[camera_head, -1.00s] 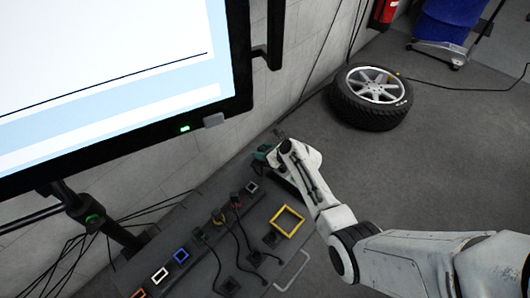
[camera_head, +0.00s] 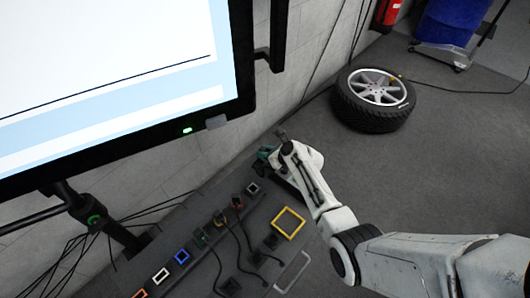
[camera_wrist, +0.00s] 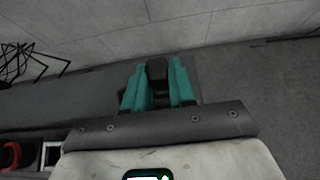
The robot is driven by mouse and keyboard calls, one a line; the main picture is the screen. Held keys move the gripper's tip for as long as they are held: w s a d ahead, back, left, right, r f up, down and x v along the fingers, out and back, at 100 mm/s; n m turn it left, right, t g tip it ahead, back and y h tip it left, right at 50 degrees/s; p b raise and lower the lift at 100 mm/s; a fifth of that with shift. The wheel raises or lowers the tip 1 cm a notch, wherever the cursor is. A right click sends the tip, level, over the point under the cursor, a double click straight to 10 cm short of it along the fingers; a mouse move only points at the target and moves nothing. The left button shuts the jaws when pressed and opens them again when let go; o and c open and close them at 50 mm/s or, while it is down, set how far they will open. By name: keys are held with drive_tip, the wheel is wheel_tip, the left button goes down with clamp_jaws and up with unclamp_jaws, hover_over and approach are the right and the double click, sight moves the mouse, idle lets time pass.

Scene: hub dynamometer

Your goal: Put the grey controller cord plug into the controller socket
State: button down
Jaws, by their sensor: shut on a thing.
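My gripper (camera_head: 265,155) is past the far end of the bench panel, beside the wall. In the wrist view its teal fingers (camera_wrist: 159,88) are shut on a dark grey plug (camera_wrist: 157,70), which stands up between them. The plug's cord is hidden. A socket with a pale grey frame (camera_head: 253,188) is at the far end of the socket row, close to my gripper and apart from it. It seems to show in the wrist view (camera_wrist: 52,153) at the lower left. I cannot read any label that marks the controller socket.
Blue (camera_head: 181,257), white (camera_head: 160,275) and orange (camera_head: 140,293) framed sockets line the near end of the panel. A yellow frame (camera_head: 288,222) lies to the right. The large screen (camera_head: 110,80) overhangs the left. A wheel (camera_head: 373,98) lies on the floor.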

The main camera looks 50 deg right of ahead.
drive_tip(key=shift+r+p, duration=3.6)
drive_tip(key=shift+p, duration=0.15)
drive_tip(key=shift+s+d+p, duration=0.15)
drive_tip(key=shift+s+p, duration=1.65)
drive_tip(key=shift+s, duration=2.2)
drive_tip(key=a+p, duration=0.6)
drive_tip(key=a, duration=0.7)
drive_tip(key=shift+s+a+p, duration=0.2)
drive_tip(key=shift+p, duration=0.1)
drive_tip(key=shift+w, duration=0.1)
drive_tip(key=shift+w, duration=0.15)
drive_tip(key=shift+f, duration=0.1)
